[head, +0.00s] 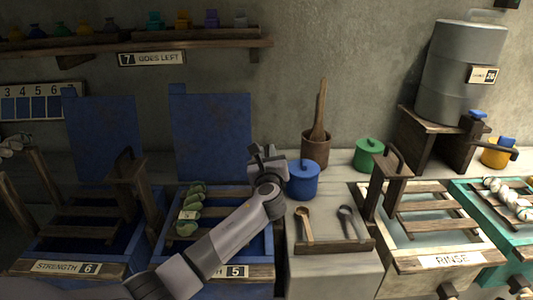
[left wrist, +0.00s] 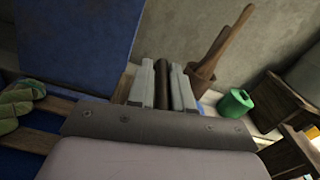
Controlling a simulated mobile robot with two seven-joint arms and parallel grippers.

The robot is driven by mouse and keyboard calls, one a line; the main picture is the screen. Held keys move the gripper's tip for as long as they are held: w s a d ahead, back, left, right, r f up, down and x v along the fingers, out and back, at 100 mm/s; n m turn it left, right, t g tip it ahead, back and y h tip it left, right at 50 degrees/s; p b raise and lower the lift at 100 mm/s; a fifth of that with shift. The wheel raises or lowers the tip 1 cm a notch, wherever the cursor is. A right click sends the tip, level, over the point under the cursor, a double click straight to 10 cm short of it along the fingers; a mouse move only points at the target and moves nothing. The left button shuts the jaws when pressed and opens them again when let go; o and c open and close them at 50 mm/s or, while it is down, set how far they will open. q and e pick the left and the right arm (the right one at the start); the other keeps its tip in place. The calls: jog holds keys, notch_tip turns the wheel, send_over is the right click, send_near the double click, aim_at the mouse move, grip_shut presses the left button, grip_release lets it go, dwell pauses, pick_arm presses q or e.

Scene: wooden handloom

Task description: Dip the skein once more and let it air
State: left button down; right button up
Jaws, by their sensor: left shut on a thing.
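The green skein (head: 188,210), with a small pale tag, lies on the wooden slats over the blue vat marked 5 (head: 237,271). Its green coils also show at the left edge of the left wrist view (left wrist: 18,105). My left gripper (head: 266,157) is at the vat's back right corner, beyond the skein. In the left wrist view its pale fingers (left wrist: 163,88) are shut on a dark wooden bar (left wrist: 163,84), seemingly the rack's handle. My left forearm hides the vat's right part.
A blue lidded pot (head: 302,180) stands close right of my left gripper. A wooden mortar (head: 316,148) and a green pot (head: 369,154) stand behind. Two ladles lie on a tray (head: 335,246).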

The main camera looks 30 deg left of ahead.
pick_arm(q)
jog(key=shift+w+d+r, duration=0.15)
jog(key=shift+d+r, duration=0.15)
jog(key=shift+r, duration=0.15)
jog(key=c, duration=1.1)
grip_release()
jog(key=shift+f, duration=0.1)
jog(key=shift+f, duration=0.1)
jog(key=shift+v, duration=3.65)
